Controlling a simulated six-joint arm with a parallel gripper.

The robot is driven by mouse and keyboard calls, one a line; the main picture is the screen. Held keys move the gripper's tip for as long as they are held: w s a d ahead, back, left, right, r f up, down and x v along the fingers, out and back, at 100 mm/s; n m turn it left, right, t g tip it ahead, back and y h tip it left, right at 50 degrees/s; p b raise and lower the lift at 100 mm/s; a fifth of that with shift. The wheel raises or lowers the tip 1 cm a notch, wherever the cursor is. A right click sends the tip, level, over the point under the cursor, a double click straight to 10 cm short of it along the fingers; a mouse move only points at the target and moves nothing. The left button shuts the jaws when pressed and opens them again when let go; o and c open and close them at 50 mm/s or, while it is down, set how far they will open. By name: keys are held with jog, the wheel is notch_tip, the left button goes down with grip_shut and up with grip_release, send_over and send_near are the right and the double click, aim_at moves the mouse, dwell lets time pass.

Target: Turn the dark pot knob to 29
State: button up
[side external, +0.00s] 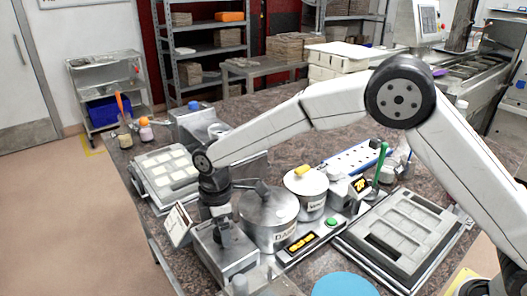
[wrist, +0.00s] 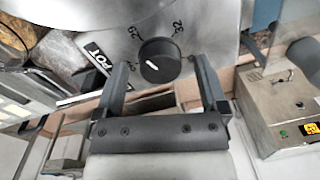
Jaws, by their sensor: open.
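A POT label (wrist: 97,53) is to the left. My gripper (wrist: 161,68) is open, one finger on each side of the knob, with visible gaps. In the side view my gripper (side external: 217,204) points down over a grey metal box (side external: 232,258); there the knob is hard to make out.
The large lidded pot marked DARK (side external: 268,218) stands close to the right of my gripper. A smaller white pot (side external: 306,192) is behind it. An orange display (side external: 302,244) lies in front. A mould tray (side external: 160,175) is at left and a framed mould (side external: 405,238) at right.

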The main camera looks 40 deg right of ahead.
jog(key=shift+w+r, duration=0.2)
jog(key=shift+r, duration=3.55)
jog(key=shift+d, duration=0.1)
jog(key=shift+d, duration=0.5)
jog(key=s+d+m, duration=0.1)
jog(key=d+m, duration=0.1)
jog(key=d, duration=0.2)
jog(key=s+d+m+t, duration=0.1)
jog(key=d+m, duration=0.1)
jog(key=d, duration=0.2)
jog(key=s+d+f+m, duration=0.1)
jog(key=d+m, duration=0.1)
jog(key=d, duration=0.2)
jog(key=shift+s+t, duration=0.1)
jog(key=shift+t, duration=0.2)
jog(key=s+d+f+m, duration=0.2)
jog(key=s+d+m, duration=0.2)
jog(key=s, duration=0.4)
jog(key=s+d+f+m+t, duration=0.1)
jog(key=s+d+f+m, duration=0.1)
jog(key=s+d+m, duration=0.3)
jog(key=s+d, duration=0.1)
jog(key=s, duration=0.2)
jog(key=shift+s+f+t, duration=0.2)
jog(key=shift+s+t, duration=0.1)
jog(key=shift+s, duration=0.05)
jog(key=shift+w, duration=0.1)
